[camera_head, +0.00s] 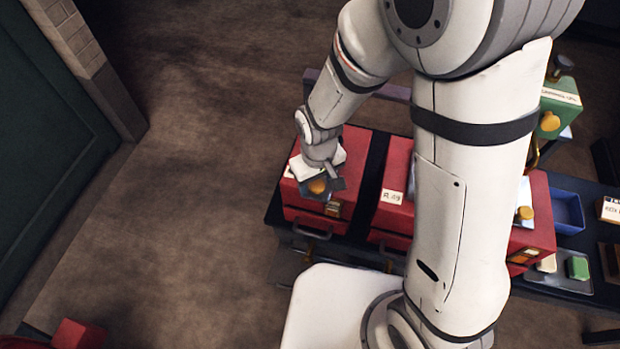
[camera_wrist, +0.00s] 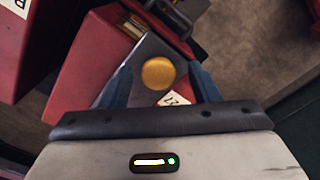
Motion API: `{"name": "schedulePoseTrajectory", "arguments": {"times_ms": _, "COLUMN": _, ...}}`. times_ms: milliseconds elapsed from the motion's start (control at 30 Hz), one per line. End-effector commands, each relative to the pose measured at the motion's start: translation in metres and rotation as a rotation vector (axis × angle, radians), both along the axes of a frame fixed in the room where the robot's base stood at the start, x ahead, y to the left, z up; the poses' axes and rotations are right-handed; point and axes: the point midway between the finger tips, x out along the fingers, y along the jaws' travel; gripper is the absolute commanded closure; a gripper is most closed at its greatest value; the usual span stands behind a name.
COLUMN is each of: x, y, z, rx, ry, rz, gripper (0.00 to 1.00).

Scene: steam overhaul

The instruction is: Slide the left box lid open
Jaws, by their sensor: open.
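The left red box (camera_head: 352,150) stands on a dark bench, left of a second red box. Its grey lid plate with a round yellow knob (camera_head: 317,186) lies on its top. In the wrist view the same box (camera_wrist: 85,62), its grey lid (camera_wrist: 148,50) and the yellow knob (camera_wrist: 158,73) show close up. My gripper (camera_wrist: 162,70) is open, with a dark finger on each side of the knob. I cannot tell whether the fingers touch it. My gripper hides part of the lid and a white label on the box.
The second red box (camera_head: 396,180) stands close on the right, partly behind my arm. A blue bin (camera_head: 568,212) and a tray with a green block (camera_head: 577,267) lie farther right.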

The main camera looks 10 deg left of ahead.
Motion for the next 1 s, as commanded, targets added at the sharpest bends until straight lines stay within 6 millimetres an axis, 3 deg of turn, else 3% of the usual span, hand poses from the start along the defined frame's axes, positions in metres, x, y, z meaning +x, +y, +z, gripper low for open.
{"name": "schedulePoseTrajectory", "arguments": {"times_ms": 167, "x": 0.001, "y": 0.001, "z": 0.015, "rx": 0.003, "ry": -0.004, "rz": 0.001, "gripper": 0.44}}
{"name": "schedulePoseTrajectory", "arguments": {"times_ms": 533, "x": 0.002, "y": 0.001, "z": 0.069, "rx": 0.003, "ry": -0.003, "rz": 0.000, "gripper": 0.44}}
{"name": "schedulePoseTrajectory", "arguments": {"times_ms": 1000, "x": 0.002, "y": 0.000, "z": 0.077, "rx": 0.000, "ry": 0.000, "rz": -0.001, "gripper": 0.44}}
